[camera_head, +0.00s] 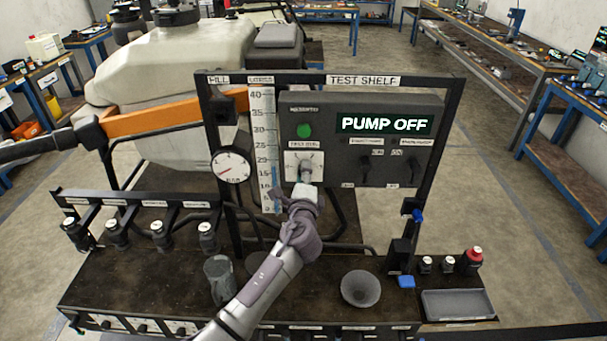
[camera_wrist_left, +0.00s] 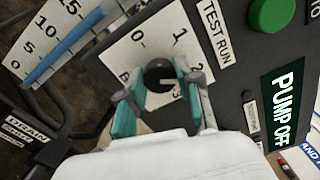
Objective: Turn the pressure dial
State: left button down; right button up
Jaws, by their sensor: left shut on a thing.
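The dial is a dark round knob on a white square plate (camera_head: 291,158) on the dark test shelf panel (camera_head: 335,108), below a green button (camera_head: 304,131). In the left wrist view, the plate (camera_wrist_left: 117,58) shows numbers including 0, 1, 2 and 3. The black knob (camera_wrist_left: 158,72) has a pale mark towards the 3. My left gripper (camera_head: 306,180) is at the dial from below. In the wrist view, its teal-padded fingers (camera_wrist_left: 160,92) are on both sides of the knob, shut on it. My right gripper is in neither view.
The display (camera_head: 385,124) reads PUMP OFF. A round gauge (camera_head: 231,168) and a level scale (camera_head: 263,150) stand left of the dial.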

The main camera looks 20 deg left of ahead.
pick_arm(q)
jog(key=shift+r, duration=0.2)
jog(key=c, duration=1)
grip_release()
jog(key=shift+o, duration=1.1)
jog(key=shift+w+f, duration=0.1)
jog(key=shift+f, duration=0.05)
jog(key=v, duration=1.2)
